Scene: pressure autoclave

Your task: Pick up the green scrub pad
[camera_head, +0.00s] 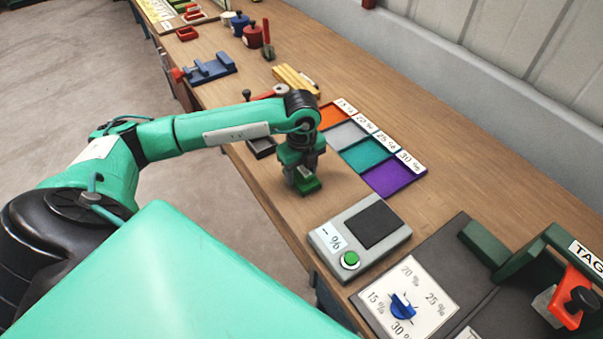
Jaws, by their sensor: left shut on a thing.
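The green scrub pad (309,187) is a small green block at the tips of my left gripper (304,178), over the wooden bench near its front edge. My left gripper points down and is shut on the pad. I cannot tell whether the pad touches the bench top or is just above it. My right gripper is not in view.
Right of the pad are coloured squares, including a purple one (394,177), with percent labels. A grey device (359,237) with a green button and a dial panel (407,298) are nearer. A blue vise (210,69) stands farther back. Bare bench surrounds the pad.

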